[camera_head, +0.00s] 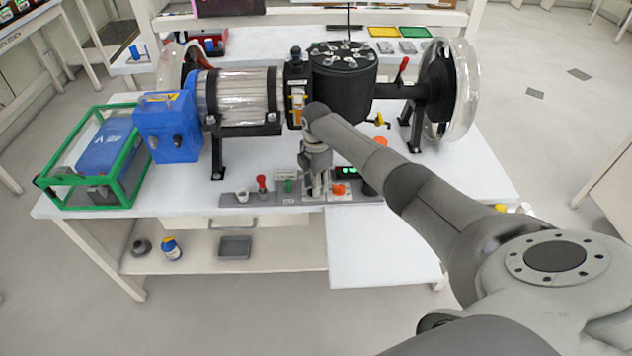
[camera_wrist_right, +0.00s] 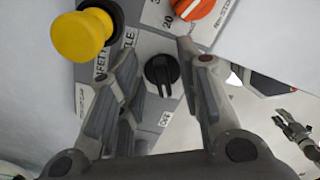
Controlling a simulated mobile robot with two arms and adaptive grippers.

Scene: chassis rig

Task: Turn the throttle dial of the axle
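A black dial (camera_wrist_right: 162,74) with a pointer sits on a grey control panel marked OFF, in the right wrist view. An orange dial (camera_wrist_right: 192,6) with number marks is above it; the orange dial (camera_head: 338,189) also shows in the head view. I cannot tell which is the throttle dial. My right gripper (camera_wrist_right: 158,68) is open, with one finger on each side of the black dial and gaps visible. In the head view my right gripper (camera_head: 315,185) is over the panel, partly hiding it. A small dark gripper (camera_wrist_right: 294,130), probably my left, shows in the wrist view; its opening is unclear.
A yellow mushroom button (camera_wrist_right: 80,36) stands up left of the dial. The panel (camera_head: 290,199) lies along the table's front edge, with a red-topped lever (camera_head: 262,184). The axle rig's motor (camera_head: 240,98) and black drum (camera_head: 343,80) stand behind. A green-framed box (camera_head: 128,181) is left.

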